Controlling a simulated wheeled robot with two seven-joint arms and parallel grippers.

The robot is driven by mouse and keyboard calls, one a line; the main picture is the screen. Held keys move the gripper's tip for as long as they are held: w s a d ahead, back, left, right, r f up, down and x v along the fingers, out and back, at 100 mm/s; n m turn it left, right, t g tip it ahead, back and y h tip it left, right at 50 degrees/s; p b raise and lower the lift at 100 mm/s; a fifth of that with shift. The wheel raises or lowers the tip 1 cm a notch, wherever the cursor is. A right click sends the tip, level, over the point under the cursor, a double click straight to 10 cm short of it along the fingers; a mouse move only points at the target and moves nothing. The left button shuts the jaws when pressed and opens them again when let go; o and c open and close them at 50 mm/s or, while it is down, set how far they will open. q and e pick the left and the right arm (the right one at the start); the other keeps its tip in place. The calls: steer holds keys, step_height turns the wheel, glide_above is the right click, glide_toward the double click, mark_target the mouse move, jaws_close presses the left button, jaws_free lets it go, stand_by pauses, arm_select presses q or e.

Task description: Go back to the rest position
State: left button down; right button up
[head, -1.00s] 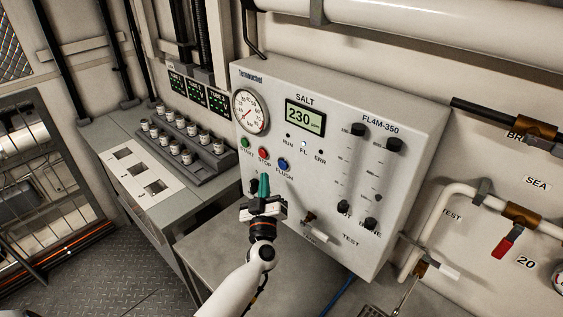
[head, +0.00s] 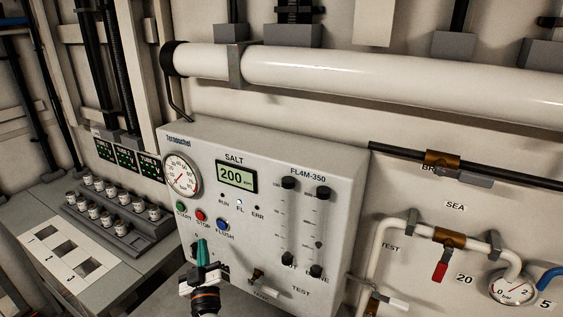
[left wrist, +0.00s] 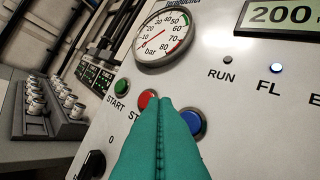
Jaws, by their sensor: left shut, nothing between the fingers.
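My left gripper (head: 201,251) is in front of the lower left of the white control panel (head: 344,190), below the row of buttons. Its green fingers are shut with nothing between them. In the left wrist view the closed fingers (left wrist: 160,125) point at the panel and partly cover the red STOP button (left wrist: 148,98) and the blue FLUSH button (left wrist: 193,124). I cannot tell whether they touch the panel. The green START button (left wrist: 122,86) is clear to the left. The display (head: 236,177) reads 200 and the blue FL light (left wrist: 276,68) is lit. My right gripper is in neither view.
A rack (head: 146,229) with several small jars stands left of the panel, beside a white plate (head: 42,241) with square openings. A thick white pipe (head: 380,85) runs above. Pipes with a red-handled valve (head: 440,271) and a gauge (head: 511,288) are at right.

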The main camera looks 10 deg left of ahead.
arm_select(q)
steer(key=s+d+f+m+g+h, duration=0.3)
steer(key=s+d+m+h, duration=0.3)
steer(key=d+m+h, duration=0.15)
steer(key=s+d+f+m+g+h, duration=0.3)
steer(key=s+d+m+h, duration=0.25)
steer(key=d+h, duration=0.25)
steer(key=s+a+f+g+y, duration=0.2)
steer(key=s+g, duration=0.1)
steer(key=s, duration=0.4)
steer(key=s+a+f+n+g+y, duration=0.1)
steer(key=s+a+f+g+y, duration=0.2)
steer(key=s, duration=0.4)
steer(key=s+a+f+g+y, duration=0.1)
steer(key=s+a+g+y, duration=0.1)
steer(key=s+g, duration=0.35)
steer(key=s+f+b, duration=0.2)
steer(key=f+b, duration=0.1)
steer(key=f, duration=1.3)
steer(key=s+f+b, duration=0.2)
steer(key=f, duration=1.4)
steer(key=s+a+f+g+b, duration=0.1)
steer(key=s+a+f+b, duration=0.2)
steer(key=s+f, duration=1.2)
step_height(320, 180, down, 4)
steer(key=shift+s+r+b, duration=0.15)
steer(key=shift+s+b, duration=0.1)
steer(key=shift+b, duration=0.05)
